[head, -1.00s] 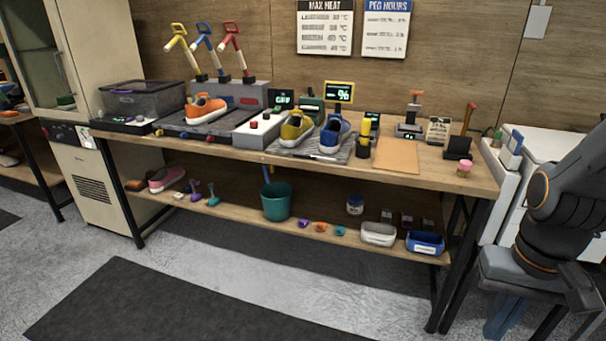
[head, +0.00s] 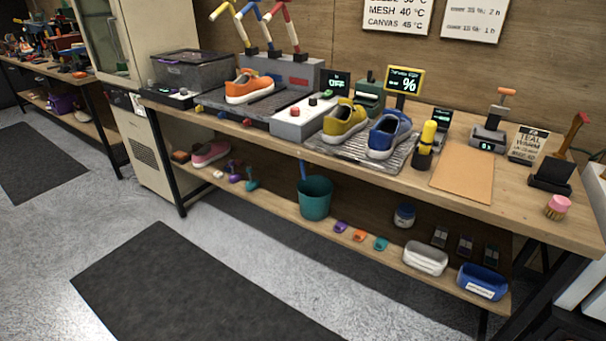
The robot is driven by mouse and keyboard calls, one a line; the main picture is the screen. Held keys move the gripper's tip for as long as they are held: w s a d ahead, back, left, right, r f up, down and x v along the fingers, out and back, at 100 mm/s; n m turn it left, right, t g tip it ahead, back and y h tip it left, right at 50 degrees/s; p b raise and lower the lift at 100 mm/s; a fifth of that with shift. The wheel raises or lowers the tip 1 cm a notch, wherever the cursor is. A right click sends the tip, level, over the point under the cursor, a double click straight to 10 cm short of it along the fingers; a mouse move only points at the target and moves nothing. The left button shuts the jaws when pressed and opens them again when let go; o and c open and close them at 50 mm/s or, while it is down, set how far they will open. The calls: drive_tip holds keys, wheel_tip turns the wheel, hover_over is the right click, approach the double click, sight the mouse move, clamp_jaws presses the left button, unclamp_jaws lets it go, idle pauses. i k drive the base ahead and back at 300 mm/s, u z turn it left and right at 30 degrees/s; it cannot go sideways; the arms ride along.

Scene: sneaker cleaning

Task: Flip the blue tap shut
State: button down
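The blue tap (head: 247,11) stands between the yellow tap (head: 221,11) and the red tap (head: 277,11) at the back of the sink unit. Its blue upper part leans over a white stem on a dark base. The upper edge of the view cuts close to the taps. Whether the blue tap is open or shut cannot be told, and no water can be made out. My gripper is not in view.
The orange sneaker (head: 250,87) sits on the dark tray before the taps. The lidded grey bin (head: 196,72) stands left of it. A white control box (head: 303,120) stands to the right. The floor before the bench (head: 450,185) is clear, with a dark mat (head: 180,290).

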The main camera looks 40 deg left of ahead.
sight(301, 161)
drive_tip(key=u, duration=0.35)
drive_tip(key=i, duration=0.6)
drive_tip(key=u, duration=1.05)
drive_tip(key=i, duration=0.25)
drive_tip(key=u, duration=0.15)
